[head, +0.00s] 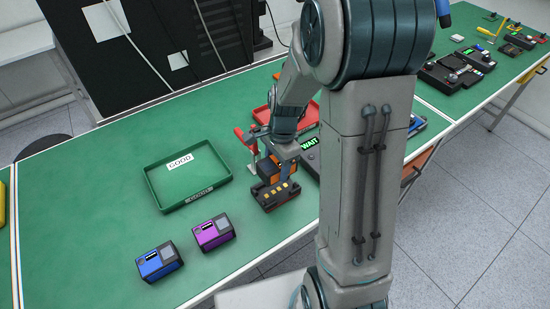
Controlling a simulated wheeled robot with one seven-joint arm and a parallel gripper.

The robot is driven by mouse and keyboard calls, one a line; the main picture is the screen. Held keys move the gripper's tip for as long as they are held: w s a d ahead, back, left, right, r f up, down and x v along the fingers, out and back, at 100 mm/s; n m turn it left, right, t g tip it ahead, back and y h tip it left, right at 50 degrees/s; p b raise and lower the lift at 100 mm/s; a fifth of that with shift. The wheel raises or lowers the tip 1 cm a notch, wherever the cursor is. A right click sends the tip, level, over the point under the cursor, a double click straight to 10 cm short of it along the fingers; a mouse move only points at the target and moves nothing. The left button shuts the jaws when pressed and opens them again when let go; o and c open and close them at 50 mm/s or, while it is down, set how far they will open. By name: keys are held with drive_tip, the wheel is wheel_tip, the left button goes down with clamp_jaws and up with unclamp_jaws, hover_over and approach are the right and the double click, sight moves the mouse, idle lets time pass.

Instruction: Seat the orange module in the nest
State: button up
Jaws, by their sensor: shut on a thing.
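The orange module (268,171) is dark with orange sides and is held upright between my gripper's fingers. My gripper (277,163) points down and is shut on it. The nest appears to be the black block with a row of yellow spots (279,196), just below and in front of the module on the green table. The module's lower edge overlaps the block in the head view, so I cannot tell whether they touch. The fingers hide part of the module.
A green tray marked GOOD (150,190) lies left of the nest. A purple module (212,232) and a blue module (159,261) stand in front. A red upright handle (247,142) is close behind the gripper.

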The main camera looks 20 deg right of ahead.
drive_tip(key=shift+a, duration=0.25)
drive_tip(key=shift+f+b, duration=2.35)
drive_tip(key=shift+f, duration=0.6)
drive_tip(key=shift+f+b, duration=0.65)
drive_tip(key=shift+f, duration=0.2)
drive_tip(key=o, duration=1.3)
drive_tip(key=r, duration=0.4)
drive_tip(key=d+r, duration=0.1)
drive_tip(key=r, duration=0.8)
drive_tip(key=shift+w+d+r+b, duration=0.25)
drive_tip(key=shift+d+r+b, duration=0.1)
drive_tip(key=shift+b, duration=0.05)
drive_tip(key=s+r+n+t, duration=0.1)
drive_tip(key=s+n, duration=0.4)
drive_tip(key=s+a+r+n+t+h, duration=0.1)
drive_tip(key=s+n, duration=0.3)
drive_tip(key=s, duration=0.1)
drive_tip(key=s+r+n+t, duration=0.1)
drive_tip(key=s+n, duration=0.4)
drive_tip(key=shift+a+r+n+t, duration=0.2)
drive_tip(key=shift+n+t, duration=0.1)
drive_tip(key=shift+t, duration=0.1)
